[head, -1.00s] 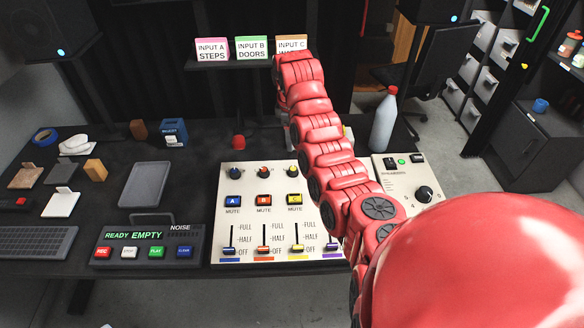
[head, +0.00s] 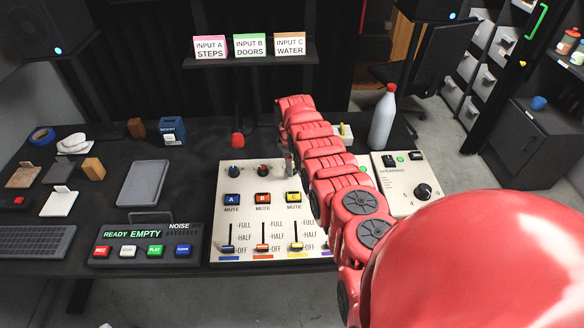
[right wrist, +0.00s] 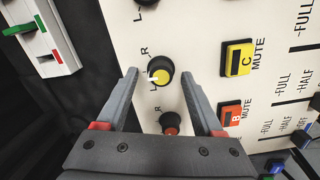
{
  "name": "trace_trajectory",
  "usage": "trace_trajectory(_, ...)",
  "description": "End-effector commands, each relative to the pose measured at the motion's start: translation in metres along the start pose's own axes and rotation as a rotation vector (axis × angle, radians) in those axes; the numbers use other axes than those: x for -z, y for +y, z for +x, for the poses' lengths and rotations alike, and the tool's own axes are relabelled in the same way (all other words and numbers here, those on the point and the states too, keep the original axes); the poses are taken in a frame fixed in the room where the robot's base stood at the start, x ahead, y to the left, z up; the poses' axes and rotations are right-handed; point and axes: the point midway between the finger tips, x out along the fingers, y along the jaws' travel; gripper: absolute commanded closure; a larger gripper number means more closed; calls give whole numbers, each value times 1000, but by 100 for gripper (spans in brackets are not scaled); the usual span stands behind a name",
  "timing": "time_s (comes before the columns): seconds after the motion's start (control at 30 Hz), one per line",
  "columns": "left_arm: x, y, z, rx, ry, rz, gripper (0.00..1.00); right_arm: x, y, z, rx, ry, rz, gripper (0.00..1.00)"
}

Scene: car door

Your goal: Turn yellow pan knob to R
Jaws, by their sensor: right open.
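The yellow pan knob (right wrist: 160,72) is a black dial with a yellow cap on the cream mixer panel (right wrist: 205,30). Its white pointer mark faces left in the right wrist view, between the printed R and L, seemingly nearer L. My right gripper (right wrist: 163,82) is open, with one grey finger on each side of the knob at its near edge. I cannot tell whether the fingers touch it. In the head view my right gripper (head: 290,164) is over the panel's top row and hides the yellow knob. My left gripper is not in view.
The red-orange pan knob (right wrist: 170,124) lies close by, between my fingers' bases. Mute buttons (head: 263,199) and sliders (head: 262,240) are below the knobs. A speaker box (head: 402,190) and a bottle (head: 383,118) stand to the right.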

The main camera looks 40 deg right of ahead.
Motion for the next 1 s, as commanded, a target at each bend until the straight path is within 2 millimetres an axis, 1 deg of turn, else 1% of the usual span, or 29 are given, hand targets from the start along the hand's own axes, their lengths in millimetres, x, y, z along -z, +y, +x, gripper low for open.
trace_trajectory(0.03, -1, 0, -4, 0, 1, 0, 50, 0, -1, 5, 1, 0, 0, 31)
trace_trajectory(0.1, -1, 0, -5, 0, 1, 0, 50, 0, -1, 6, 3, 0, 0, 31)
trace_trajectory(0.37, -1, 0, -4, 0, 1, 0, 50, 0, -1, 5, 3, 0, 0, 31)
trace_trajectory(0.4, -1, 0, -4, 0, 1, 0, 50, 0, -1, 5, 4, 0, -1, 38)
trace_trajectory(0.47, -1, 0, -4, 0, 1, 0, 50, 0, -1, 5, 3, 0, 0, 49)
trace_trajectory(0.5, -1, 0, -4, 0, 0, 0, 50, 0, -1, 5, 3, 0, 0, 56)
trace_trajectory(0.57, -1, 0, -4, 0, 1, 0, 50, 0, -1, 5, 3, 0, 0, 67)
trace_trajectory(0.6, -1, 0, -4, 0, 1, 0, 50, 0, -1, 5, 3, 0, 0, 74)
trace_trajectory(0.73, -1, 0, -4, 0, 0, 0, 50, 0, -1, 5, 3, 0, 0, 98)
trace_trajectory(0.77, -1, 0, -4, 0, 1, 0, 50, 0, -1, 5, 3, 0, 0, 100)
trace_trajectory(1.0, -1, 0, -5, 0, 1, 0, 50, 0, -1, 5, 3, 0, 7, 100)
